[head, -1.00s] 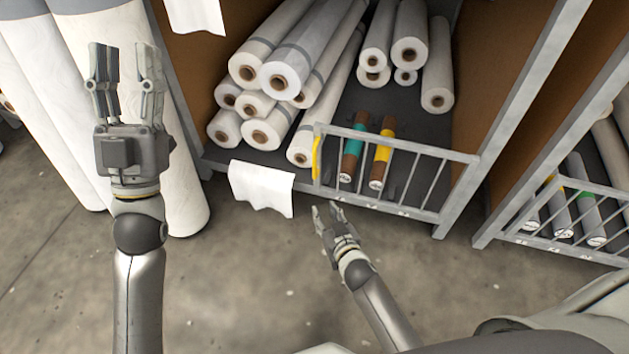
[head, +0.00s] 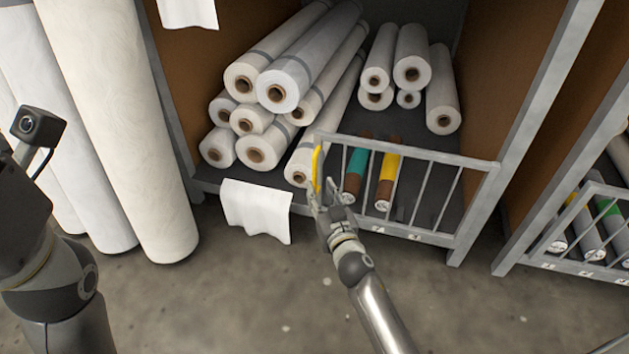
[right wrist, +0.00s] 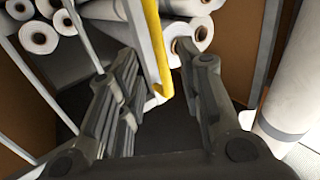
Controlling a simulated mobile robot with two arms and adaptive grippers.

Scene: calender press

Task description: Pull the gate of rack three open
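The gate of the rack (head: 415,152) is a low grey barred frame across the front of the rack bay, and it looks closed. Its yellow handle (head: 317,168) stands upright at the gate's left end. My right gripper (head: 322,200) is at the lower end of this handle. In the right wrist view my right gripper (right wrist: 150,75) has its fingers apart, with the yellow handle (right wrist: 156,45) showing between them; I cannot tell whether they touch it. My left forearm shows at the left edge of the head view, its fingers outside the picture.
White rolls (head: 270,90) are stacked in the bay, and rolls with teal and yellow bands (head: 388,165) lie behind the gate. A white sheet (head: 257,208) hangs from the shelf edge. Another gated rack (head: 590,225) stands at right. The floor in front is clear.

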